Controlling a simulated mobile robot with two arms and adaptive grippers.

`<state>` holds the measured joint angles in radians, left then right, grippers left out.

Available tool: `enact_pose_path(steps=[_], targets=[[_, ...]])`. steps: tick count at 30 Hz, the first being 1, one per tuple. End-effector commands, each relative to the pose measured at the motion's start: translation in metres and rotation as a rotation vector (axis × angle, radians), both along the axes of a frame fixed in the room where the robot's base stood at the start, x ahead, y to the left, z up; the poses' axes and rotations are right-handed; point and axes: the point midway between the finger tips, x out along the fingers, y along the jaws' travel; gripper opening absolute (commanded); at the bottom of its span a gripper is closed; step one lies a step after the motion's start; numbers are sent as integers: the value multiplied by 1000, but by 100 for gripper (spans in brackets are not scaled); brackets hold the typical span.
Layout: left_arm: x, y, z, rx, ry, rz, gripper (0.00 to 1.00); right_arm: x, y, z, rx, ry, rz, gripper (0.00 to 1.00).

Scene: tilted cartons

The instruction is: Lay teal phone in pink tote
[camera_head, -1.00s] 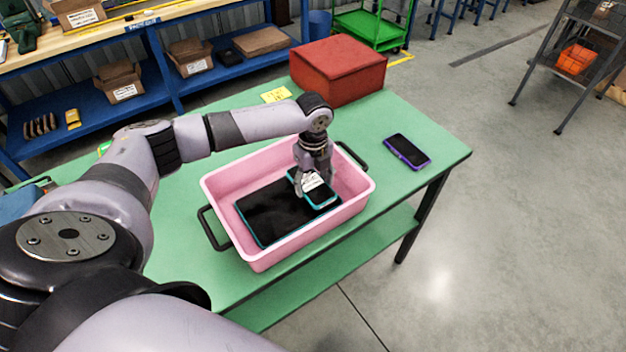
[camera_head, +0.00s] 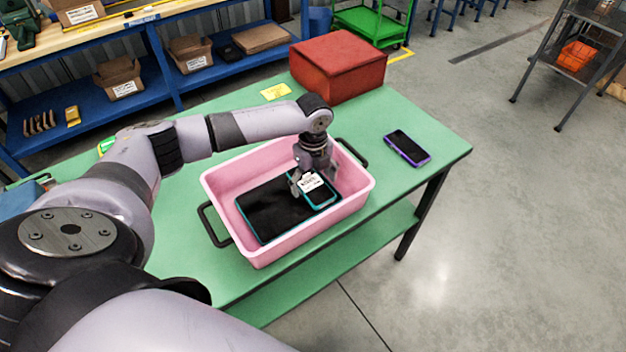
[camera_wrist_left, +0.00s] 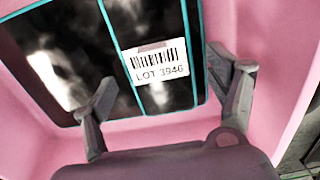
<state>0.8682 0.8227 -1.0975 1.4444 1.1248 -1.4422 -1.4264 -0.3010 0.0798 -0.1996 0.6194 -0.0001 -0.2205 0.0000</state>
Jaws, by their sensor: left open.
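The teal phone (camera_head: 322,196) lies in the pink tote (camera_head: 262,258), dark screen up, at the right end of a larger teal-edged tablet (camera_head: 265,212). A white label reading LOT 3946 is on the phone, which also shows in the left wrist view (camera_wrist_left: 150,25). I cannot tell whether the phone overlaps the tablet (camera_wrist_left: 60,50) or lies beside it. My left gripper (camera_head: 314,180) is down inside the tote, open. In the left wrist view its fingers (camera_wrist_left: 160,75) stand apart on either side of the phone. My right gripper is not in view.
A purple-edged phone (camera_head: 407,149) lies on the green table (camera_head: 350,240) right of the tote. A red box (camera_head: 338,70) stands at the back, near a yellow note (camera_head: 276,91). Blue shelving with small cartons (camera_head: 120,78) is behind. The table's right end is mostly clear.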

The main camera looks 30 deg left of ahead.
Motion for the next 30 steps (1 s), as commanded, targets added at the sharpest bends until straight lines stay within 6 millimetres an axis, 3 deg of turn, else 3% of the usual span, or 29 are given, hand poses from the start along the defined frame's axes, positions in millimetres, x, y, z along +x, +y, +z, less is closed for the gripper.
enact_pose_path(steps=[6,11,21,30], targets=[[0,0,3,1,-1,0,80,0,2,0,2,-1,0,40],[1,0,20,-1,-5,-1,80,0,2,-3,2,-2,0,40],[1,0,94,-1,-5,0,80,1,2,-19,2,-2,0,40],[1,0,130,0,-1,0,80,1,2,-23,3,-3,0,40]])
